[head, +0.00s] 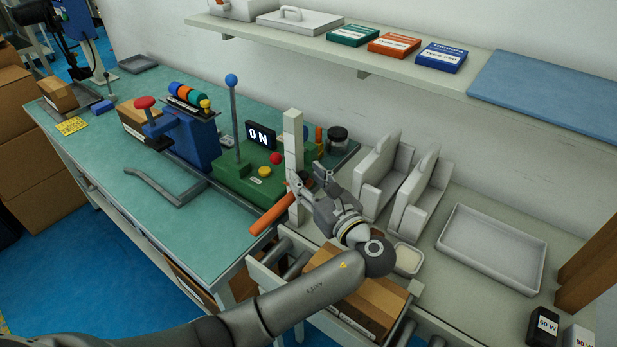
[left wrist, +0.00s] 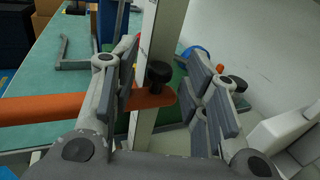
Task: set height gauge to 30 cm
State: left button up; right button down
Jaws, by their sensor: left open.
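The height gauge is a pale upright column (head: 293,140) with an orange horizontal arm (head: 268,217) low on it, sticking out toward the front left. In the left wrist view the column (left wrist: 158,40) rises behind the orange arm (left wrist: 60,107), and a black knob (left wrist: 158,74) stands at the arm's right end. My left gripper (head: 311,181) is open at the right of the column, near the arm's height. In the left wrist view the knob lies between its spread fingers; I cannot tell whether either touches it. Scale marks are not readable. My right gripper is not in view.
A green box (head: 240,183) with a blue-knobbed lever and an "ON" display stands just left of the gauge. Grey angled stands (head: 378,178) and a jar (head: 337,138) are to the right and behind. A white tray (head: 492,245) lies further right. A shelf (head: 400,65) runs above.

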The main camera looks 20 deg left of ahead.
pick_arm(q)
jog(key=shift+w+a, duration=0.15)
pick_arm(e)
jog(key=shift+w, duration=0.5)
pick_arm(q)
jog(key=shift+c, duration=0.3)
grip_shut()
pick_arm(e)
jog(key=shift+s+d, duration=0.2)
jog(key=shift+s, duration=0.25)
